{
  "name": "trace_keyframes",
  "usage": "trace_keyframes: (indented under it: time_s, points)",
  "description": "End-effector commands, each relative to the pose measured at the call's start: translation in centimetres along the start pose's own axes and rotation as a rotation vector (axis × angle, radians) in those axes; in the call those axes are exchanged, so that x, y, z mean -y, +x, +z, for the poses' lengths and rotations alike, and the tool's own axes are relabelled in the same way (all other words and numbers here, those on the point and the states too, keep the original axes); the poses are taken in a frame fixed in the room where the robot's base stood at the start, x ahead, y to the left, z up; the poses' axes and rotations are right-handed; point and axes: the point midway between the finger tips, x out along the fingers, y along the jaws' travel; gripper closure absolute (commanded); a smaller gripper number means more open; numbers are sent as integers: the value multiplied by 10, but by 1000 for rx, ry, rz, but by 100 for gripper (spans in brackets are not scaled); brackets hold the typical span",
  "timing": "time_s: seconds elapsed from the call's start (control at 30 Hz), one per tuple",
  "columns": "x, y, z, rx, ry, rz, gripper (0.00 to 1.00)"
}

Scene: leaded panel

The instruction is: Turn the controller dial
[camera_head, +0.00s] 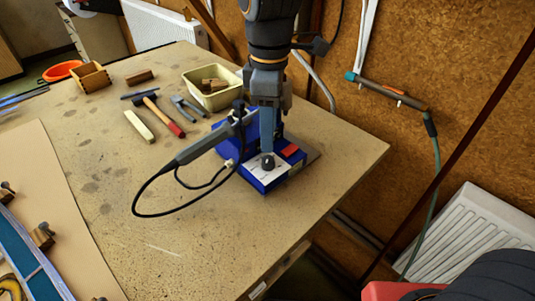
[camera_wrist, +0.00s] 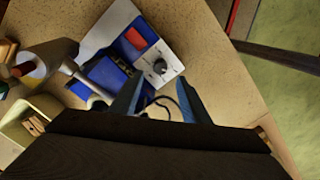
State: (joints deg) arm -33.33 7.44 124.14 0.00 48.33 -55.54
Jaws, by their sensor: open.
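The controller (camera_head: 268,178) is a blue box with a pale top panel, standing on the workbench. Its black round dial (camera_head: 268,161) sits on that panel, and a red switch (camera_head: 290,150) is beside it. In the wrist view the dial (camera_wrist: 160,66) shows a pale pointer mark, and the red switch (camera_wrist: 135,38) is up and left of it. My gripper (camera_head: 267,148) points down over the controller, its tips close to the dial. In the wrist view my gripper (camera_wrist: 158,86) is open and empty, with the dial just beyond the gap between the fingers. I cannot tell the exact height gap.
A soldering iron (camera_head: 205,144) rests at the controller's left, its black cable (camera_head: 137,200) looping over the bench. A cream tub (camera_head: 207,92), a red-handled hammer (camera_head: 165,118) and other tools lie behind left. The bench's front middle is clear. Its right edge is near.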

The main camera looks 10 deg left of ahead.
Motion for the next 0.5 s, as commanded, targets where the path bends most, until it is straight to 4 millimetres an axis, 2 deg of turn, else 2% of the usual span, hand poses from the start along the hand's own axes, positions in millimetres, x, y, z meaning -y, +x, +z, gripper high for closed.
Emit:
trace_keyframes:
  time_s: [0.13, 0.5]
  points:
    - [2, 12, -2, 4, -19, -5, 58]
    - [2, 65, -2, 3, -16, -4, 58]
